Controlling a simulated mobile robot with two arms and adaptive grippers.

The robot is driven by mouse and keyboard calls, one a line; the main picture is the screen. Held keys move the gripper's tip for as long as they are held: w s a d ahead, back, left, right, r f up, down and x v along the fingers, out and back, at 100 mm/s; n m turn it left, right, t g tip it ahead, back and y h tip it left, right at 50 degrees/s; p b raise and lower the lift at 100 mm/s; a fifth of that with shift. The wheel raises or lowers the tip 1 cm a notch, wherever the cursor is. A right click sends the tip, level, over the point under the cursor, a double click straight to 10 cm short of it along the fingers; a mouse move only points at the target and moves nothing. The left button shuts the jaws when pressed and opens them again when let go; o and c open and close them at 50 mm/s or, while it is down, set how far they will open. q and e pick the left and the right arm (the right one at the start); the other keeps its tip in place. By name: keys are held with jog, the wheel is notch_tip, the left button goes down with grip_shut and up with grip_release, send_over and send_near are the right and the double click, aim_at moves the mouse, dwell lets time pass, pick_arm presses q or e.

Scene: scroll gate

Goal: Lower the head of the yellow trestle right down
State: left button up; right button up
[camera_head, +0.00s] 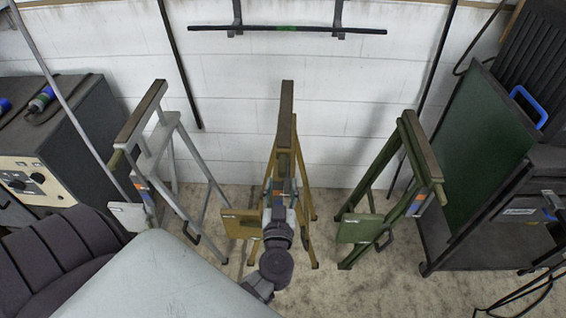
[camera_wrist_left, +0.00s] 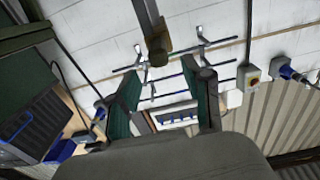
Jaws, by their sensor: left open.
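The yellow trestle (camera_head: 285,135) stands in the middle of the head view, between a grey and a green one. Its long dark-topped head (camera_head: 286,115) is up above splayed yellow legs, with a yellow plate low on its near side. My left gripper (camera_head: 280,190) is at the near side of this trestle, and my arm hides part of its legs. In the left wrist view, my left gripper (camera_wrist_left: 166,85) has its two fingers apart with nothing between them. A dark beam end (camera_wrist_left: 156,50), apparently the trestle's head, shows above and beyond the fingertips. My right gripper is out of view.
A grey trestle (camera_head: 145,115) stands to the left and a green trestle (camera_head: 420,150) to the right. A dark cabinet (camera_head: 70,140) is at the far left, a green panel (camera_head: 475,160) at the right. Bare floor (camera_head: 340,285) shows in front. A white wall is behind.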

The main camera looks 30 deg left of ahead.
aim_at(284, 155)
pick_arm(q)
jog(key=x, duration=0.7)
jog(key=shift+w+a, duration=0.15)
jog(key=shift+w, duration=0.15)
grip_shut()
jog(key=shift+f, duration=0.15)
